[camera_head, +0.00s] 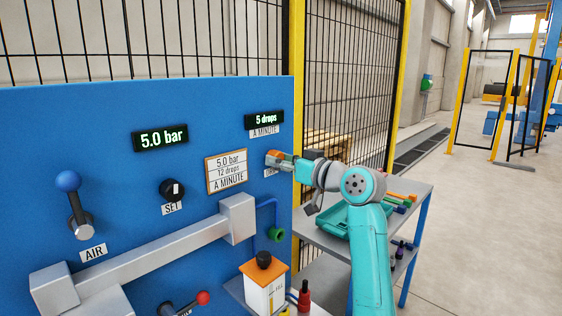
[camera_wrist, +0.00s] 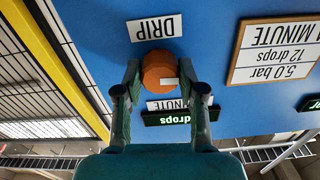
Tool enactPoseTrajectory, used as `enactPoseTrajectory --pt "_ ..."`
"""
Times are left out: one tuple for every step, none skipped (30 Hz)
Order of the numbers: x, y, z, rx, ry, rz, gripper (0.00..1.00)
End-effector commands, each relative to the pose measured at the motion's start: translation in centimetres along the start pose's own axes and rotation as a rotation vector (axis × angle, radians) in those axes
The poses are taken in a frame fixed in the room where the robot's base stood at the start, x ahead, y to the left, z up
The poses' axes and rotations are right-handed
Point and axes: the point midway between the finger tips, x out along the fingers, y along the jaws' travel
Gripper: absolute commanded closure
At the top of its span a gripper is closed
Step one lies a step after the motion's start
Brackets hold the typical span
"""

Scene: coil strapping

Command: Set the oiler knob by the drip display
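The orange oiler knob (camera_wrist: 159,72) sits on the blue panel by the DRIP label (camera_wrist: 154,28), upside down in the wrist view. A pale mark shows on its face. My gripper (camera_wrist: 160,76) has a finger on each side of the knob, seemingly touching it. In the head view my gripper (camera_head: 280,161) is at the panel's right edge and mostly hides knob and label. The drip display (camera_head: 264,120) reads 5 drops, above an A MINUTE label. The card (camera_head: 226,171) reads 5.0 bar, 12 drops a minute. The pressure display (camera_head: 160,137) reads 5.0 bar.
A black SET knob (camera_head: 173,190) and a blue-balled AIR lever (camera_head: 74,205) are on the panel's left. A white and orange box (camera_head: 264,286) stands below. A shelf cart (camera_head: 407,190) and a yellow-framed fence (camera_head: 398,80) are to the right.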

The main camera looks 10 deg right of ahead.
Motion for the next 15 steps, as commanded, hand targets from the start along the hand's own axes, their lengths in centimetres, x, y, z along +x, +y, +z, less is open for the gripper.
enactPoseTrajectory --pt "0.0 -0.01 0.01 0.0 0.0 0.0 0.95" --pt "0.0 -0.01 0.01 0.0 0.0 0.0 0.95" --pt "0.0 -0.01 0.01 0.001 0.0 0.0 0.95" --pt "0.0 -0.01 0.01 0.003 0.0 0.0 0.95" --pt "0.0 -0.01 0.01 0.005 0.0 0.0 0.95" --pt "0.0 -0.01 0.01 0.009 0.0 0.0 0.95" --pt "0.0 -0.01 0.01 0.014 0.0 0.0 0.95" --pt "0.0 -0.02 0.01 0.021 0.0 0.0 0.95" --pt "0.0 -0.02 0.01 0.033 0.0 0.0 0.95" --pt "0.0 -0.02 0.01 0.042 0.0 0.0 0.95" --pt "0.0 -0.02 0.01 0.054 0.0 0.0 0.95" --pt "0.0 -0.02 0.01 0.073 0.0 0.0 0.95" --pt "0.0 -0.03 0.01 0.088 0.0 0.0 0.95" --pt "0.0 -0.03 0.01 0.106 0.0 0.0 0.95" --pt "0.0 -0.03 0.01 0.132 0.0 0.0 0.95"
